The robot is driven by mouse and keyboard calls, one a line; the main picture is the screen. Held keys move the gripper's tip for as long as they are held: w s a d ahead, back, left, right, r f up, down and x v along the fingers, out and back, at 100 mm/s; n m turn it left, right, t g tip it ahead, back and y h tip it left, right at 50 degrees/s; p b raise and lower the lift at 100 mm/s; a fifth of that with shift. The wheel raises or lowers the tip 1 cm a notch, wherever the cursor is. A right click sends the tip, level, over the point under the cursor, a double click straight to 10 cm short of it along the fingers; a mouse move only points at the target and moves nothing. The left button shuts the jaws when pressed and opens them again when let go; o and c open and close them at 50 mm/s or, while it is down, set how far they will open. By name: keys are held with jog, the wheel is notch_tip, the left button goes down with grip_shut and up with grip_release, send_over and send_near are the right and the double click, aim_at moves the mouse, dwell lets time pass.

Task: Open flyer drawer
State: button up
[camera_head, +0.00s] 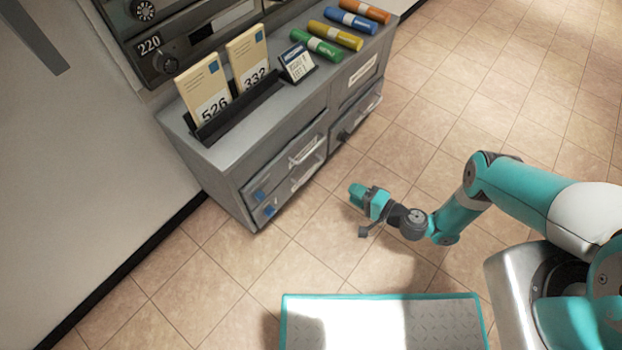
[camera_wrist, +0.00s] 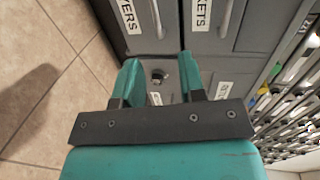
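The flyer drawer (camera_wrist: 146,44) is a grey front with a white label ending in "YERS" and a vertical-looking bar handle (camera_wrist: 156,18), at the top of the wrist view. It looks shut. In the head view it seems to be the lower left drawer (camera_head: 287,197) of the grey cabinet, though its label is unreadable there. My gripper (camera_head: 364,196) hangs over the floor in front of the cabinet, right of that drawer and apart from it. In the wrist view my gripper (camera_wrist: 161,72) has its teal fingers spread with nothing held. A dark knob on the cabinet shows behind the gap.
A drawer labelled "…KETS" (camera_wrist: 222,45) adjoins the flyer drawer. Numbered envelopes (camera_head: 203,88) in a rack, a small sign (camera_head: 297,63) and several coloured rolls (camera_head: 316,46) stand on the cabinet top. A teal-edged platform (camera_head: 382,322) lies at the front. The tiled floor before the drawers is clear.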

jog(key=f, duration=0.1)
jog(key=b, duration=1)
send_near(311, 172)
jog(key=a+f, duration=0.1)
jog(key=f, duration=0.1)
jog(key=shift+w+r+b+x, duration=0.1)
jog(key=shift+r+b+x, duration=0.1)
jog(key=shift+b+x, duration=1.65)
jog(key=shift+w+r+b+x, duration=0.15)
jog(key=shift+b+x, duration=1)
jog(key=shift+b, duration=1.3)
jog(key=shift+w+r+b+x, duration=0.1)
jog(key=shift+r+b+x, duration=0.15)
jog(key=shift+b+x, duration=1.6)
jog(key=shift+s+d+b, duration=0.25)
jog(key=shift+d+b, duration=0.05)
jog(key=shift+d, duration=0.05)
grip_shut()
